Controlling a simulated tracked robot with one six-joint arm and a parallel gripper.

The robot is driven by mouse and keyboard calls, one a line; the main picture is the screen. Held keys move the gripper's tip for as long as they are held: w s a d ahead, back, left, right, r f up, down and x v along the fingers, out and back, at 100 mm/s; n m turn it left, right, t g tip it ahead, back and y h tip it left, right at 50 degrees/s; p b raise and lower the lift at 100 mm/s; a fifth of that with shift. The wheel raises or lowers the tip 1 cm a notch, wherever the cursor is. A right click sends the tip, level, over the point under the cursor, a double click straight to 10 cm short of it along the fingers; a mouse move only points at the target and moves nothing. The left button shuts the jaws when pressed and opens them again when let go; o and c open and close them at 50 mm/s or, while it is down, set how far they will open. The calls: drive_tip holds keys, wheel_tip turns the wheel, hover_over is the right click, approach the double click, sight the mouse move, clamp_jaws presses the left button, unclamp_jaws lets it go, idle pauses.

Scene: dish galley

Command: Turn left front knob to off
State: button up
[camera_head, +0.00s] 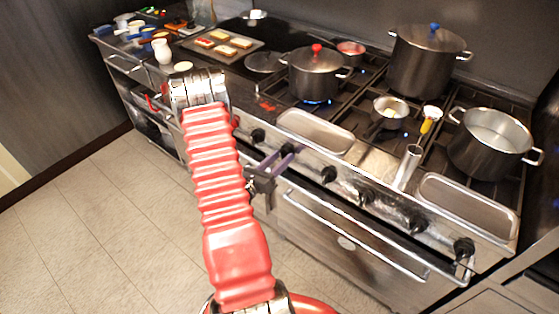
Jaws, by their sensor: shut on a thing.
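The stove (350,262) has a row of black knobs along its front panel. My gripper (285,155), with purple fingers, is at the left part of this panel. It is shut on a dark knob (290,148), which its fingers largely hide, so I cannot read the knob's angle. Another black knob (257,135) is just left of the gripper, free of it. Blue flame (318,101) shows under the pot with the red lid knob (313,75).
More knobs (328,174) continue to the right above a long oven handle (350,236). A tall pot (427,60), an open pot (490,145) and a small pan (389,112) stand on the burners. A tray of food (188,43) lies at the back left. The tiled floor is clear.

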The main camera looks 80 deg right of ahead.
drive_tip(key=shift+w+d+m, duration=0.1)
drive_tip(key=shift+m, duration=0.95)
drive_tip(key=shift+w+d+m, duration=0.1)
drive_tip(key=shift+m, duration=0.95)
drive_tip(key=o, duration=1.1)
drive_tip(key=shift+s, duration=0.1)
drive_tip(key=shift+a, duration=0.15)
drive_tip(key=shift+v, duration=6.85)
drive_tip(key=shift+f, duration=0.1)
